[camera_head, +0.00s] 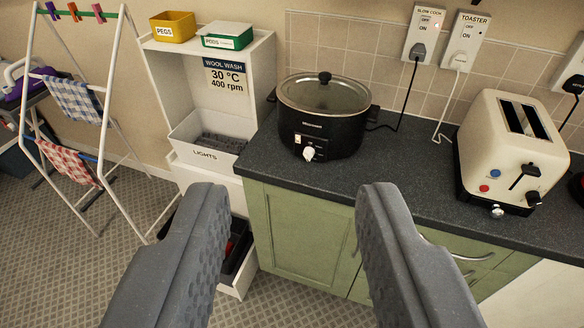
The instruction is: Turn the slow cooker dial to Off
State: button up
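The slow cooker (340,135) is black with a glass lid and stands on the dark worktop at the centre. Its white dial (308,154) is low on the front, below a small label panel. The dial's setting is too small to read. My gripper (292,190) is open and empty, its two grey fingers wide apart in the foreground. The fingers are short of the cooker, and the dial shows in the gap between them. Nothing blocks the dial from view.
A cream toaster (508,150) stands to the right on the worktop (400,178). The slow cooker's socket (423,34) is on the tiled wall, with a black cable running down. A white shelf unit (256,62) stands left, beside a drying rack (98,130). Green cabinets (300,232) are below.

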aim_at(308, 152)
jog(key=z, duration=0.15)
jog(key=i, duration=0.9)
jog(key=u, duration=0.1)
